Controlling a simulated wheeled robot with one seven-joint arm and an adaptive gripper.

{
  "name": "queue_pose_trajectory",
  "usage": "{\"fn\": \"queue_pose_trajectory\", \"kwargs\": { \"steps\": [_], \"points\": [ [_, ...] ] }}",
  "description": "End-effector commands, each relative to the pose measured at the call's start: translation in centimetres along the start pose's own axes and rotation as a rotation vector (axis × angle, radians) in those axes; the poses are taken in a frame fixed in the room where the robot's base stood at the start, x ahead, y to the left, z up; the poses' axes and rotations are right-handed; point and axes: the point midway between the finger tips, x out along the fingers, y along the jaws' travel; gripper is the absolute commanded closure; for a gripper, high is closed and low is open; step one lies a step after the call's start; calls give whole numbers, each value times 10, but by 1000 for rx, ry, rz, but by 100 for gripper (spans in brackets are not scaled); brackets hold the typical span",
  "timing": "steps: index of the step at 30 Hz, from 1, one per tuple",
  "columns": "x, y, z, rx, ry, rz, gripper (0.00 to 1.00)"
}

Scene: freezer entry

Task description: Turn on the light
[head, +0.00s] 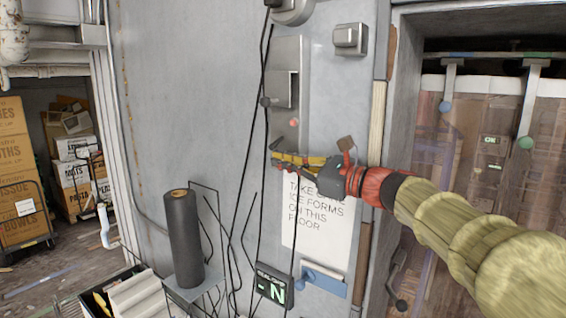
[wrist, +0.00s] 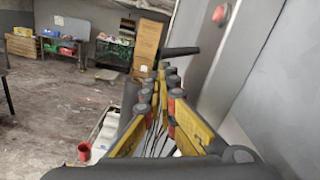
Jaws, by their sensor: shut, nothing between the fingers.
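A small red button (head: 294,122) sits on a vertical metal plate (head: 288,55) on the grey wall; the button also shows at the top of the wrist view (wrist: 219,14). A grey box-like fitting (head: 282,89) is on the plate above the button. A smaller grey box (head: 350,39) is on the wall to the upper right. I cannot tell which of these works the light. My gripper (head: 277,160) is shut and empty, just below the red button, in front of the wall. Its yellow fingers (wrist: 158,82) point away in the wrist view.
A paper notice (head: 315,222) hangs below my gripper. Dark cables hang beside the plate, with a small display (head: 273,288) at the bottom. A dark roll (head: 183,240) stands at lower left. A strip-curtained doorway (head: 480,150) is right; cartons (head: 75,147) stand left.

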Motion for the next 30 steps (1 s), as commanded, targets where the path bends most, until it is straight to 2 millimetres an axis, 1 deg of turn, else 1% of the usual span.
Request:
{"fn": "queue_pose_trajectory", "kwargs": {
  "steps": [14,22,30],
  "points": [
    [0,3,5,83,0,-3,100],
    [1,6,13,190,-1,-7,100],
    [1,10,24,185,-1,-8,100]
  ]
}}
